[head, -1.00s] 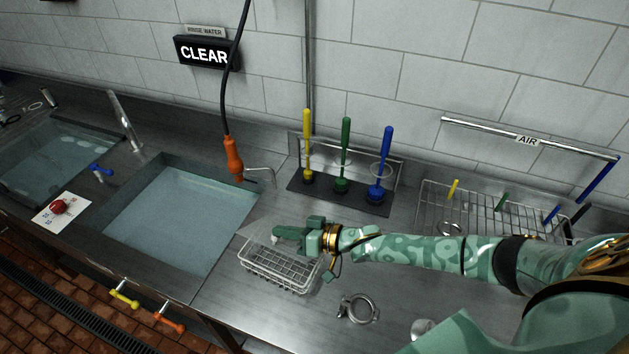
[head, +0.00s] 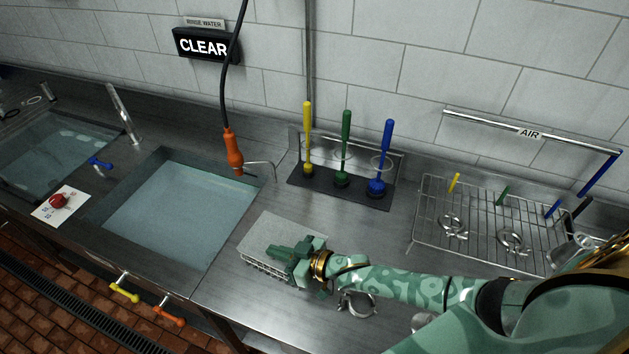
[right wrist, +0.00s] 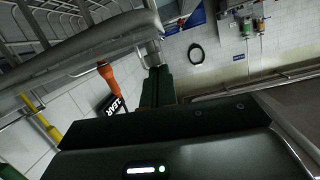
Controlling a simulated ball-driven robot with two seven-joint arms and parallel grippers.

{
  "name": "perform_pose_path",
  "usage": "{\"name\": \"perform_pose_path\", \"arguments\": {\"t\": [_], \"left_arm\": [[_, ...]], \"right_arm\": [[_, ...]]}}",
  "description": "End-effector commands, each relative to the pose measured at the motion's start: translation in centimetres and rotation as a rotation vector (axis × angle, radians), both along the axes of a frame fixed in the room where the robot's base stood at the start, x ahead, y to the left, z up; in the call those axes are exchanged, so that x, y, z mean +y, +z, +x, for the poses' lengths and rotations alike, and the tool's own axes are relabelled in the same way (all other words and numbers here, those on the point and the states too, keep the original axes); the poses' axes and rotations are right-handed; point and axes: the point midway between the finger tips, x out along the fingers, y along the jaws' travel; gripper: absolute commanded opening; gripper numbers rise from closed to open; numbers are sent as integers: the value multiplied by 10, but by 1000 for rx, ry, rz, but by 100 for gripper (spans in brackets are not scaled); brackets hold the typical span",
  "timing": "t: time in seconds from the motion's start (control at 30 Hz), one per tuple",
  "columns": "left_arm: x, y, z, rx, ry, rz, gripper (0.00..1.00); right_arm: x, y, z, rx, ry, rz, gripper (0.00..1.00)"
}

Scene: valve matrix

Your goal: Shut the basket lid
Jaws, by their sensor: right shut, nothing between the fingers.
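The wire basket (head: 262,268) stands on the steel counter right of the large sink. Its mesh lid (head: 284,231) now shows as a flat, pale panel across the basket's top. My right gripper (head: 276,253) is shut and empty, over the front part of the lid, and hides part of the lid and the basket's right side. I cannot tell whether it touches the lid or whether the lid is fully seated. The right wrist view shows the shut fingers (right wrist: 157,85) beside close wires and a thick metal rim. My left gripper is not in view.
A metal clamp ring (head: 356,303) lies right of the basket, partly behind my arm. Yellow, green and blue brushes (head: 345,150) stand behind. A wire rack (head: 480,222) is at right. A water-filled sink (head: 180,212) is left, with an orange sprayer (head: 233,152) hanging above.

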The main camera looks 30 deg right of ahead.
Motion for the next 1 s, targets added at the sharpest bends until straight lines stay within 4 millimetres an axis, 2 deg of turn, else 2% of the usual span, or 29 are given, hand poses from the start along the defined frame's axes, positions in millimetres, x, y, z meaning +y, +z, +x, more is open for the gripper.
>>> {"name": "perform_pose_path", "arguments": {"t": [0.47, 0.57, 0.77, 0.83, 1.0], "left_arm": [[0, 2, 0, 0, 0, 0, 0], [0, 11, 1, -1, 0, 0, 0], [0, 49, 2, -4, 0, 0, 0], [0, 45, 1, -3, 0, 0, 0], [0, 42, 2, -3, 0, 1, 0]], "right_arm": [[0, 1, 0, 1, 0, 0, 0], [-1, 10, 0, 1, 0, 0, 0], [-5, 48, 1, 0, -4, 0, 0], [-17, 45, -13, 3, -5, -2, 0], [-41, 53, -47, 3, -4, -1, 0]]}}
